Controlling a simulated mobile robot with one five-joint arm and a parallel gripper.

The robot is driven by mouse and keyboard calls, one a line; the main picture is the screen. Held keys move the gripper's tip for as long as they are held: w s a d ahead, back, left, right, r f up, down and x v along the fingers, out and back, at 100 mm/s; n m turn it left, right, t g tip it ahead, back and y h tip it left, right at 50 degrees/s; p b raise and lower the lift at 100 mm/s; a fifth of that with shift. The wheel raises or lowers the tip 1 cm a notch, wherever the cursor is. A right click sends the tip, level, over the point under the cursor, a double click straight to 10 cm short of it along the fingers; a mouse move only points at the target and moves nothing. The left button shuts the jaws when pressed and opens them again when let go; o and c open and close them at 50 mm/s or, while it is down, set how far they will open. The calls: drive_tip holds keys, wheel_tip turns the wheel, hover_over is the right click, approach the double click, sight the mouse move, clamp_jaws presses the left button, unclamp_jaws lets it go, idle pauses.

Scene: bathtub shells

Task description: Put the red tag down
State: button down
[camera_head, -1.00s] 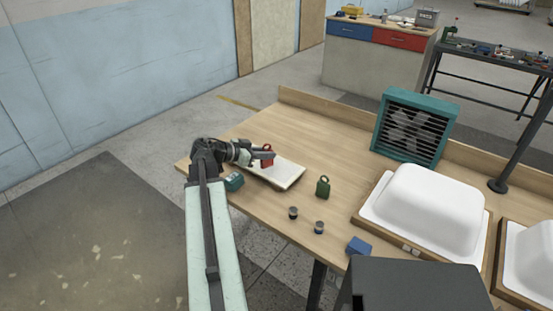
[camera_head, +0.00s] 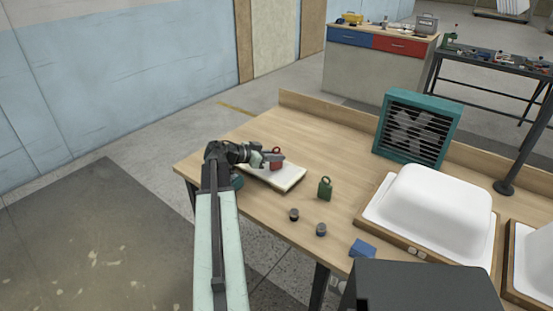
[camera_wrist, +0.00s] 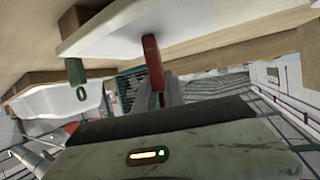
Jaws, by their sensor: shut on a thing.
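The red tag (camera_head: 276,162), with a loop at its top, is in the jaws of my gripper (camera_head: 268,159) at the left end of the wooden workbench. The gripper is shut on the tag, just over a white tray (camera_head: 288,181). In the wrist view the red tag (camera_wrist: 152,62) shows between the fingers (camera_wrist: 156,95), with its end at the tray's white surface (camera_wrist: 125,28). I cannot tell whether the tag touches the tray.
A green tag (camera_head: 325,188) stands right of the tray. Two small dark-topped cylinders (camera_head: 294,214) and a blue block (camera_head: 362,249) lie nearer the front edge. A white tub shell (camera_head: 437,205) and a teal fan (camera_head: 415,130) stand farther right. Bare bench lies behind the tray.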

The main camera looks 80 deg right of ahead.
drive_tip(key=c, duration=1.4)
unclamp_jaws()
drive_tip(key=shift+f, duration=0.1)
drive_tip(key=shift+r, duration=0.2)
drive_tip(key=p+v, duration=0.4)
drive_tip(key=v, duration=0.8)
drive_tip(key=shift+p, duration=0.4)
drive_tip(key=shift+w+f, duration=0.1)
drive_tip(key=shift+f, duration=0.05)
